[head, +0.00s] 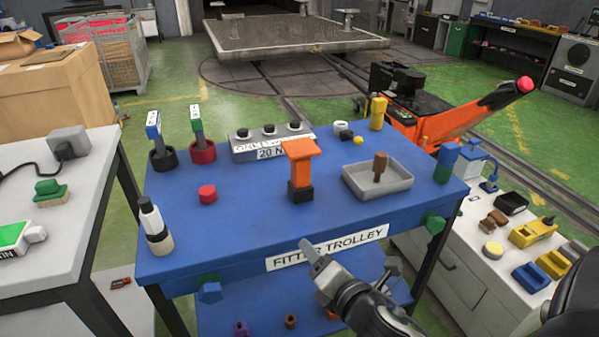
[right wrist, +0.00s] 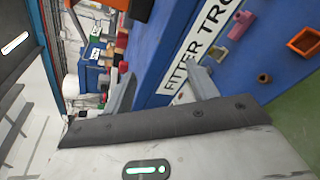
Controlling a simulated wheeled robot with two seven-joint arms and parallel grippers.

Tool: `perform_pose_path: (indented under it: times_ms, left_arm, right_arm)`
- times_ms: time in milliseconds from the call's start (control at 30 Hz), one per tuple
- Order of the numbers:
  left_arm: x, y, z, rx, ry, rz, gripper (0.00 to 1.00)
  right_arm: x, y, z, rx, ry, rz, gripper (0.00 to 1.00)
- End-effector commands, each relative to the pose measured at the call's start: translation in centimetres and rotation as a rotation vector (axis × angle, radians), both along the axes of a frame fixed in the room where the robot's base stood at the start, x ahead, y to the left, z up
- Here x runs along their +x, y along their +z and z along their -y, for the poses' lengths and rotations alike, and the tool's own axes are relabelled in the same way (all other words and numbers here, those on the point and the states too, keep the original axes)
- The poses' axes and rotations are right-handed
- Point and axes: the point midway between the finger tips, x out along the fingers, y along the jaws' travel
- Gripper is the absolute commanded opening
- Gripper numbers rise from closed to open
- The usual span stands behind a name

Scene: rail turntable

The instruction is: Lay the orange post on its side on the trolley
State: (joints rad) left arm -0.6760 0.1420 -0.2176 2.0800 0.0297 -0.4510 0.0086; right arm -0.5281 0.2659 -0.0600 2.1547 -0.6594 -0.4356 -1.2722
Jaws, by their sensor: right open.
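The orange post (head: 300,163) stands upright near the middle of the blue trolley top (head: 240,225). It has a wide flat orange head and a black block at its foot. My right gripper (head: 350,257) is open and empty at the trolley's front edge, in front of the post and a little right of it. The right wrist view shows its two fingers (right wrist: 160,88) apart, with the trolley's lettered front edge beyond them. I cannot pick out the post for certain in that view. My left gripper is not in view.
Behind the post is a grey box with black knobs (head: 270,140); to its right, a grey tray (head: 349,184) holding a brown piece. A red nut (head: 207,194) lies left. A black-and-white bottle (head: 153,225) stands front left. The trolley top before the post is clear.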

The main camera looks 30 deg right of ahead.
Motion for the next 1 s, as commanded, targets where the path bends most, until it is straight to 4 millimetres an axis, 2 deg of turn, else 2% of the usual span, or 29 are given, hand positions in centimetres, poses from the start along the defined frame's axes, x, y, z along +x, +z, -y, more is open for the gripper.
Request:
perform_pose_path:
  times_ms: [33, 100, 200, 300, 467, 800, 1000]
  left_arm:
    - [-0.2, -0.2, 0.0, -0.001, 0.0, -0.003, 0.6]
    - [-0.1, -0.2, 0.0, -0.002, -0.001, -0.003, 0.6]
    - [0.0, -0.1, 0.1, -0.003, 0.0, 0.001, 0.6]
    - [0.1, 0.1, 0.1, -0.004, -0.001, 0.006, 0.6]
    - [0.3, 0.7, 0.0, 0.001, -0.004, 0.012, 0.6]
    - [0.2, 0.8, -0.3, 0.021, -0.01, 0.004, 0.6]
    - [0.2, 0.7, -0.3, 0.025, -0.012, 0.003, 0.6]
  right_arm:
    - [0.8, 1.7, 1.1, -0.219, 0.023, 0.027, 0.58]
    - [1.4, 3.7, 2.4, -0.49, 0.038, 0.044, 0.58]
    - [1.9, 5.8, 3.5, -0.775, 0.04, 0.053, 0.58]
    - [2.3, 7.0, 4.1, -0.936, 0.038, 0.053, 0.58]
    - [4.2, 7.7, 4.8, -1.003, 0.033, 0.052, 0.58]
    - [11.0, 7.5, 6.3, -0.997, 0.034, 0.048, 0.58]
    - [12.7, 7.5, 6.7, -0.996, 0.035, 0.048, 0.58]
